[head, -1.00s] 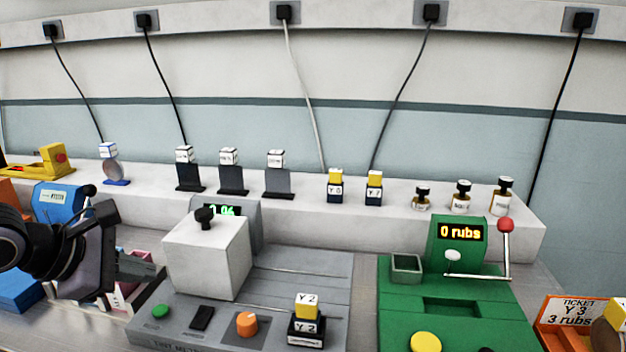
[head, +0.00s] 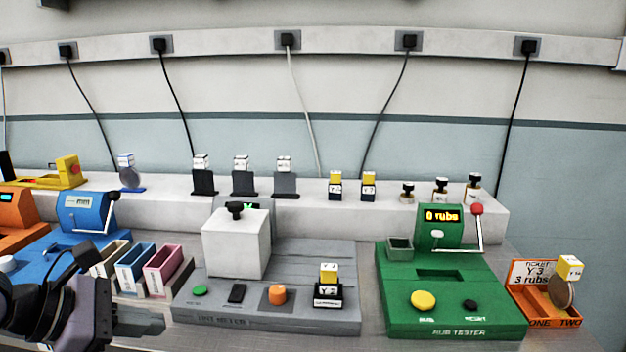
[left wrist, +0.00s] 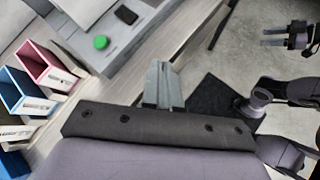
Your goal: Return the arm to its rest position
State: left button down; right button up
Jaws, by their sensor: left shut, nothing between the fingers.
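My left gripper (head: 150,322) is low at the left of the head view, in front of the card slots and left of the grey tint meter. In the left wrist view its fingers (left wrist: 164,86) are together with nothing between them, over the bench's front edge and the floor. Dark parts of my other arm show at the right of the left wrist view. A small pronged end (left wrist: 274,36) there seems to be my right gripper, too small to read.
The grey tint meter (head: 300,255) holds a white box (head: 236,248) and a yellow-topped Y2 block (head: 328,275). The green rub tester (head: 455,315), reading 0 rubs, stands right of it. An orange ticket tray (head: 530,275) is farther right. Pink, blue and cream slots (head: 165,262) stand left.

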pick_arm(q)
jog(key=s+d+n+t+h, duration=0.2)
jog(key=d+n+h, duration=0.65)
jog(key=n, duration=0.25)
jog(key=a+f+n+t+y+p, duration=0.3)
jog(key=f+n+t+y, duration=0.7)
jog(key=n, duration=1.2)
jog(key=s+a+f+n+g+y, duration=0.1)
jog(key=s+f+n+g, duration=0.3)
jog(key=f, duration=0.5)
jog(key=s+f+n+g+y, duration=0.3)
jog(key=s+f+n+g, duration=0.1)
jog(key=s+f+n, duration=0.5)
jog(key=shift+s+a+f+n+b, duration=0.25)
jog(key=shift+a+f+n+b, duration=0.1)
jog(key=shift+f+n, duration=0.25)
pick_arm(e)
jog(key=r, duration=0.2)
jog(key=shift+w+d+r, duration=0.2)
jog(key=shift+w+r, duration=0.1)
jog(key=shift+w, duration=0.05)
pick_arm(q)
jog(key=shift+r+y, duration=0.1)
jog(key=shift+y, duration=0.15)
